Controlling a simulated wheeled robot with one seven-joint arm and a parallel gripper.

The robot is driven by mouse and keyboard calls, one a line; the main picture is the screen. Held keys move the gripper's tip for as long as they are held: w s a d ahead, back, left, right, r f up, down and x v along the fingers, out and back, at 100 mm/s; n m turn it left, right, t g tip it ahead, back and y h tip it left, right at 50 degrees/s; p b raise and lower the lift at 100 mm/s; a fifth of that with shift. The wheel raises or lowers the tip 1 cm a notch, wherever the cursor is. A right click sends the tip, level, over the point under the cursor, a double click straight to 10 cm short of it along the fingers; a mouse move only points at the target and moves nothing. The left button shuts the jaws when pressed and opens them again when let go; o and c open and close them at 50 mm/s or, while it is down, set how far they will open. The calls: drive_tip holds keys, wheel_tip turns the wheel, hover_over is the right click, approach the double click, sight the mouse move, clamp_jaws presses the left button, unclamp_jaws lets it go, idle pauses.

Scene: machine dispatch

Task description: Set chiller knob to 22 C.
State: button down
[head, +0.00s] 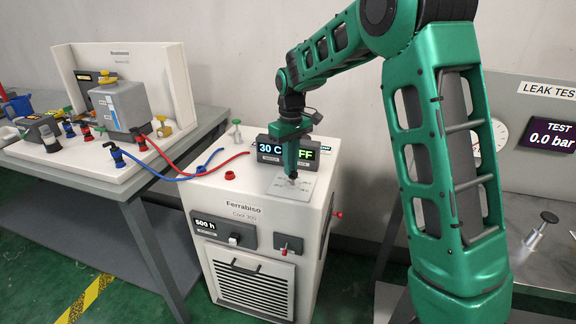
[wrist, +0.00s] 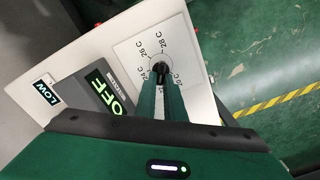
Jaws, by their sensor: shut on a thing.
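The chiller (head: 232,200) is a white box labelled Ferrabiso at the middle of the head view. Its top display (head: 270,150) reads 30 C and OFF, partly covered by my gripper. The dial plate (head: 291,188) lies on its top; in the wrist view the plate (wrist: 190,55) shows 24 C, 26 C and 28 C marks, with another mark at the lower right hard to read. My gripper (head: 292,174) points down and is shut on the small black knob (wrist: 160,68) at the plate's centre. The knob's pointer is hidden by the fingers.
Red and blue hoses (head: 185,176) run from the left bench (head: 125,190) toward the chiller top. A metal fitting (head: 236,130) stands at the chiller's back left. A leak test panel (head: 545,125) stands at the right. The wrist view also shows an OFF display (wrist: 108,92) and a small LOW display (wrist: 42,91).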

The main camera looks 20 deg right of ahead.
drive_tip(key=shift+w+d+r, duration=0.1)
drive_tip(key=shift+w, duration=0.05)
idle(0.4)
drive_tip(key=c, duration=1.8)
unclamp_jaws()
drive_tip(key=shift+c, duration=0.2)
wheel_tip(320, 180, up, 11)
drive_tip(key=shift+f, duration=0.2)
